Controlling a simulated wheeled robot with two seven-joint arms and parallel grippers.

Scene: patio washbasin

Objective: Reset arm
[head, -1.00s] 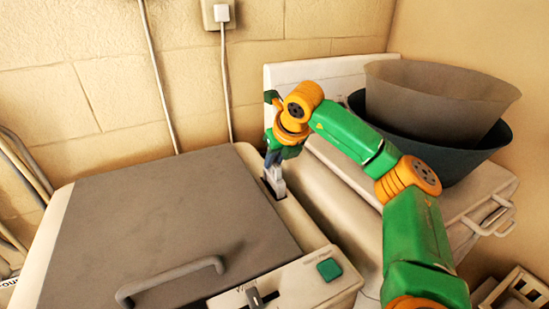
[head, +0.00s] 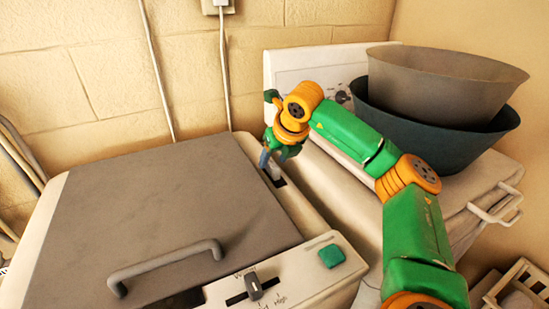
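My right arm comes in from the lower right. Its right gripper (head: 271,166) points down at a dark slot on the right side of the machine's top (head: 170,200). The fingertips are small and partly hidden by the wrist, so I cannot tell whether they are open, shut or touching the slot. My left gripper is not in view.
The machine has a grey lid with a handle (head: 165,262), a slider knob (head: 253,286) and a green button (head: 331,256). Behind my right arm, a grey basin (head: 440,85) sits in a dark teal basin (head: 440,138). A white crate (head: 520,290) stands lower right.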

